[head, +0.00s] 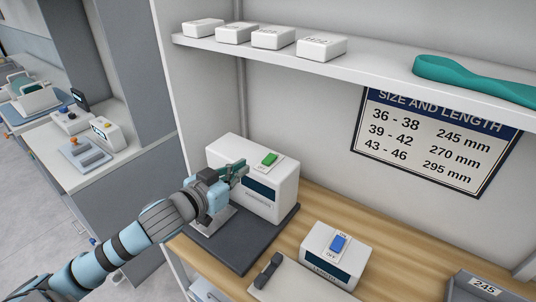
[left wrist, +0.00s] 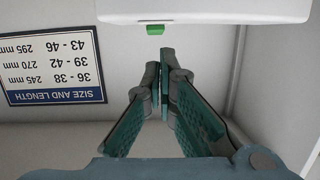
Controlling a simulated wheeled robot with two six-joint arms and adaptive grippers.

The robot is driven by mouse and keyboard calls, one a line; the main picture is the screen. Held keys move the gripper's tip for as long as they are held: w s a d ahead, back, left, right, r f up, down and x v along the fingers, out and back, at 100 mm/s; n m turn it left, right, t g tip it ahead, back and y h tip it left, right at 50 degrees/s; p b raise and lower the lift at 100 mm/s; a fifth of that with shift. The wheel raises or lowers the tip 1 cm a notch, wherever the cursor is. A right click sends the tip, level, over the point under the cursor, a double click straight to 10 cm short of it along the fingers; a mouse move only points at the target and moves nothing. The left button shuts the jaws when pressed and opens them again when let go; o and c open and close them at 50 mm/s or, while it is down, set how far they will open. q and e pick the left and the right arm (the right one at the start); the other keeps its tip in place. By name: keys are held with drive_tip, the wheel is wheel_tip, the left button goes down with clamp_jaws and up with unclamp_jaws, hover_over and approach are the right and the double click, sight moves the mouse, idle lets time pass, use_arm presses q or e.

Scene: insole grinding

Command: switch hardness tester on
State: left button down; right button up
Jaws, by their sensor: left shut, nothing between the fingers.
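The hardness tester looks to be the white box (head: 272,196) with a dark display and a green switch (head: 269,159) on top, standing on a dark base plate. An OFF label shows by the switch; I cannot tell which way it is set. My left gripper (head: 240,168) is shut and empty, in front of the box's near upper part, with its tips a little left of and below the switch. In the left wrist view, which is upside down, the fingertips (left wrist: 164,58) are close to the white box (left wrist: 205,10) and the green switch (left wrist: 155,30). I cannot tell whether they touch. My right gripper is out of view.
A second white box (head: 333,262) with a blue switch, labelled LENGTH, stands to the right on the wooden bench (head: 310,212). A shelf (head: 350,67) with several white boxes and a green insole-like strip (head: 470,75) hangs above. A size chart (head: 437,137) is on the wall.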

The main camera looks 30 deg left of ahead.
use_arm(q)
drive_tip(key=shift+t+h, duration=0.5)
drive_tip(key=r, duration=0.2)
drive_tip(key=w+r, duration=0.1)
drive_tip(key=r, duration=0.1)
drive_tip(key=shift+d+r, duration=0.15)
drive_tip(key=shift+r, duration=0.2)
hover_over(269, 159)
drive_tip(key=s, duration=0.1)
drive_tip(key=shift+s+f, duration=0.15)
drive_tip(key=shift+f, duration=0.4)
drive_tip(key=f, duration=0.1)
drive_tip(key=w+f, duration=0.1)
drive_tip(key=f, duration=0.1)
drive_tip(key=shift+w+f, duration=0.15)
drive_tip(key=shift+f, duration=0.4)
